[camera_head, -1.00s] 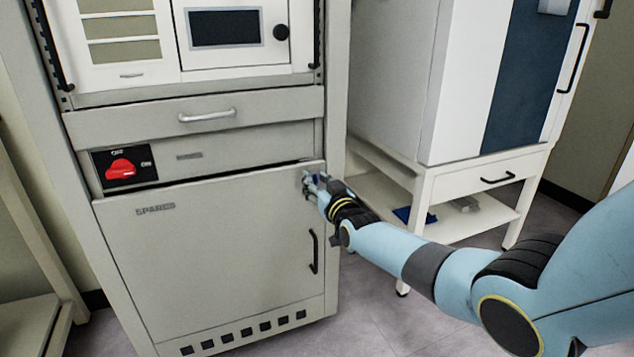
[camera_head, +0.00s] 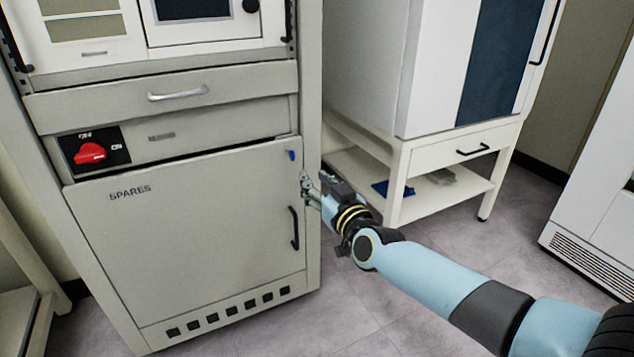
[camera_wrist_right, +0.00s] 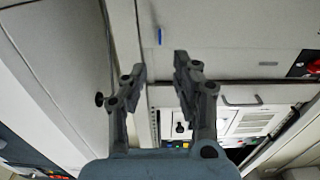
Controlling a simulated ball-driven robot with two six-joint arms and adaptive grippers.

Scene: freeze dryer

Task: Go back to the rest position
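My right gripper (camera_head: 309,189) is at the right edge of the grey cabinet's SPARES door (camera_head: 190,235), below a small blue piece (camera_head: 291,155) at the door's upper right corner. In the right wrist view the right gripper (camera_wrist_right: 160,68) is open, with nothing between its fingers. The blue piece (camera_wrist_right: 160,37) stands out from the door there, apart from the fingertips. The door looks shut. My left gripper is not in view.
A red rotary switch (camera_head: 90,153) and a drawer handle (camera_head: 178,92) are above the door; a black door handle (camera_head: 295,228) is below my gripper. A white unit on a stand (camera_head: 398,170) is at the right. The floor (camera_head: 400,300) between them is clear apart from my arm.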

